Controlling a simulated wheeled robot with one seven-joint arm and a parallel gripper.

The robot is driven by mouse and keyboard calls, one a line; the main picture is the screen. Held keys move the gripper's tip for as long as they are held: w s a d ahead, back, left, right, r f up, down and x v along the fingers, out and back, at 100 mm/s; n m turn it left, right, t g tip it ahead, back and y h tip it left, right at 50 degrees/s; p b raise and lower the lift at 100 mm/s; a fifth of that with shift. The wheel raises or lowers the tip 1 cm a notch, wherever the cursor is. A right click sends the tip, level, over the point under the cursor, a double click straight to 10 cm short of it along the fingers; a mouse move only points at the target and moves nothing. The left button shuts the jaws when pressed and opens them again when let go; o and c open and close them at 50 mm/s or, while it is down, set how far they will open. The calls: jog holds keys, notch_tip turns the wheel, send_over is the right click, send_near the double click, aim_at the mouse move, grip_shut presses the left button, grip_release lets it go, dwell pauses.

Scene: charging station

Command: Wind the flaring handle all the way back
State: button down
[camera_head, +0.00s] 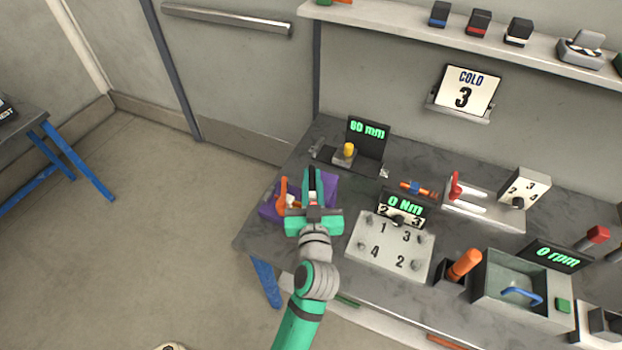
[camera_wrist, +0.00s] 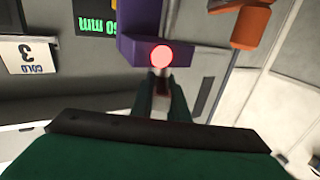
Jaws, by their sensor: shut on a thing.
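The purple flaring tool (camera_head: 268,208) sits at the left end of the grey workbench, with an orange handle (camera_head: 283,190) standing at its left side. In the wrist view, the purple body (camera_wrist: 138,50) is at top centre, and an orange part (camera_wrist: 252,25) is at upper right. A round, glowing red disc (camera_wrist: 161,56) shows at the purple body. My gripper (camera_head: 312,185) is over the tool, to the right of the orange handle. In the wrist view, its fingers (camera_wrist: 164,92) are close together around a small pale and reddish part just below the disc. The gripper hides much of the tool.
A yellow-topped gauge (camera_head: 348,150) with a green "60 mm" display (camera_head: 368,130) stands behind the tool. A numbered plate (camera_head: 390,250) and a "0 Nm" display (camera_head: 405,203) are to the right.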

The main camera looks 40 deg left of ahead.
jog(key=n+g+y, duration=0.2)
jog(key=g, duration=0.1)
jog(key=n+g+y, duration=0.3)
jog(key=g, duration=0.1)
jog(key=shift+n, duration=0.3)
jog(key=n+g+y, duration=0.1)
jog(key=n+g, duration=0.2)
jog(key=g, duration=0.2)
jog(key=shift+n+g, duration=0.4)
jog(key=shift+f+n+g, duration=0.1)
jog(key=shift+n+g, duration=0.6)
jog(key=shift+g, duration=0.6)
jog(key=shift+s, duration=0.1)
jog(key=c, duration=1.7)
grip_release()
jog(key=shift+a, duration=0.1)
jog(key=shift+d, duration=0.6)
jog(key=d, duration=0.6)
jog(key=w+d, duration=0.1)
jog(key=d, duration=0.2)
jog(key=shift+d, duration=0.35)
